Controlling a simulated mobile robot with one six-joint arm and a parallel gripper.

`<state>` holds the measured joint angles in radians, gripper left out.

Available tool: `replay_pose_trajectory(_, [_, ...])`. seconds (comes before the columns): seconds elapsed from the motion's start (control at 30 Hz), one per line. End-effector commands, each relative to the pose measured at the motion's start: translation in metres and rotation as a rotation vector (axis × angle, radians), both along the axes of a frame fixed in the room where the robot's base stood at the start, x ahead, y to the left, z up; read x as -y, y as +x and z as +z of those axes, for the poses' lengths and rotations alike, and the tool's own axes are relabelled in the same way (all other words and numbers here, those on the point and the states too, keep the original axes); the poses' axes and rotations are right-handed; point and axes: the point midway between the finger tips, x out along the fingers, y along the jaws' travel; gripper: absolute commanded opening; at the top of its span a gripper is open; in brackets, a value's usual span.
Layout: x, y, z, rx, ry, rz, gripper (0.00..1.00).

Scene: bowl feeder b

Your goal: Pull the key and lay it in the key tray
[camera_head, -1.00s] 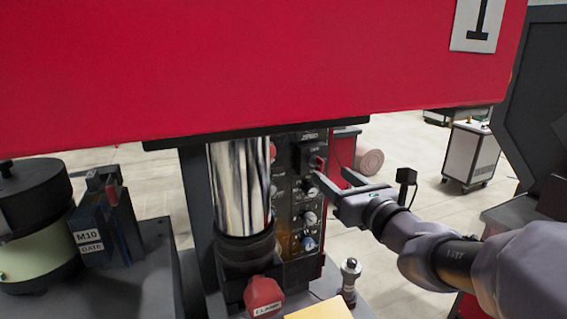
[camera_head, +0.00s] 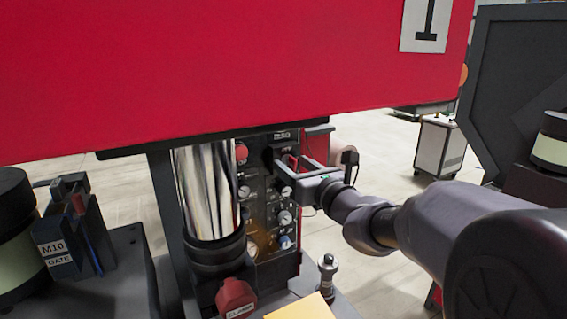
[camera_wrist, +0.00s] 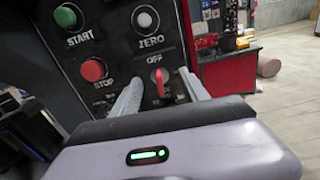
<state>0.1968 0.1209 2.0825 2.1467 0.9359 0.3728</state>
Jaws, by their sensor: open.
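The red key (camera_wrist: 160,81) sits in the switch marked OFF on the dark control panel (camera_wrist: 112,62), between my two fingers in the wrist view. In the head view a small bit of red at the panel (camera_head: 291,161) is partly hidden by my gripper (camera_head: 287,178). My gripper also shows in the wrist view (camera_wrist: 160,77). It is open, with a finger on either side of the key and a visible gap to each. I cannot identify a key tray in these views.
A yellow flat surface (camera_head: 303,309) is cut off at the bottom of the head view. A shiny metal column (camera_head: 207,190) and a red clamp knob (camera_head: 236,296) stand left of the panel. A large red housing (camera_head: 220,70) overhangs it. START (camera_wrist: 66,17) and STOP (camera_wrist: 93,69) buttons are left of the key.

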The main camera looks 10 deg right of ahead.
Motion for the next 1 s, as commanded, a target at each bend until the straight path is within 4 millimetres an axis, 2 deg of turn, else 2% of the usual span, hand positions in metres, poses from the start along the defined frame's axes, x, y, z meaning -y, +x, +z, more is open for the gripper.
replay_pose_trajectory(0.73, [-0.0001,-0.0001,0.0001,0.000,0.000,0.000,0.53])
replay_pose_trajectory(0.77, [0.0001,-0.0002,0.0001,0.000,0.000,0.000,0.51])
replay_pose_trajectory(1.0, [-0.0001,-0.0001,0.0001,0.000,0.000,0.000,0.04])
